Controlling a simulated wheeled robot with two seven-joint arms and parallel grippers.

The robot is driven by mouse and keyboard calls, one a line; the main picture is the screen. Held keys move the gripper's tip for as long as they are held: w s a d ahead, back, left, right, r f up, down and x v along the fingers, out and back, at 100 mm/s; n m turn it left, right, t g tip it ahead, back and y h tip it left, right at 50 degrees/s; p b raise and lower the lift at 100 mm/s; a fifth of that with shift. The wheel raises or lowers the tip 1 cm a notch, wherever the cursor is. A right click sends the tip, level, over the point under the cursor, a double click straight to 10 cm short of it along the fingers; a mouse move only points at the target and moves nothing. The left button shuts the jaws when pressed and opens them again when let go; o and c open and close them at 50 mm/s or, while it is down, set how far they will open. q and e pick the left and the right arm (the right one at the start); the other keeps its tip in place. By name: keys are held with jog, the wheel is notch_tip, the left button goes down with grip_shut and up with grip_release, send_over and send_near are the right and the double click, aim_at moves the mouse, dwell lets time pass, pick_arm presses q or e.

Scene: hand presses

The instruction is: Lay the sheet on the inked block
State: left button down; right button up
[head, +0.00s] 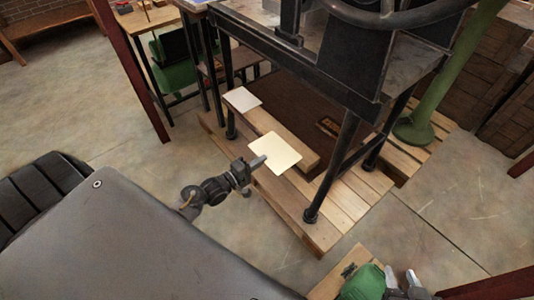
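A cream sheet (275,154) shows near the middle of the head view, in front of the wooden slats under the press. My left gripper (258,161) reaches its left edge; its fingers look shut on that edge. A second pale sheet (243,99) lies on a wooden plank farther back.
The black press frame (347,140) stands over a slatted wooden platform (338,207), its legs close beyond the cream sheet. A green column (418,128) stands to the right. A green object (364,283) is beside my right gripper. Concrete floor is clear at left.

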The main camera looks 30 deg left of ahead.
pick_arm(q)
jog(key=p+v, duration=0.3)
jog(key=v, duration=0.7)
jog(key=shift+s+p, duration=0.2)
jog(key=shift+p, duration=0.1)
jog(key=shift+a, duration=0.1)
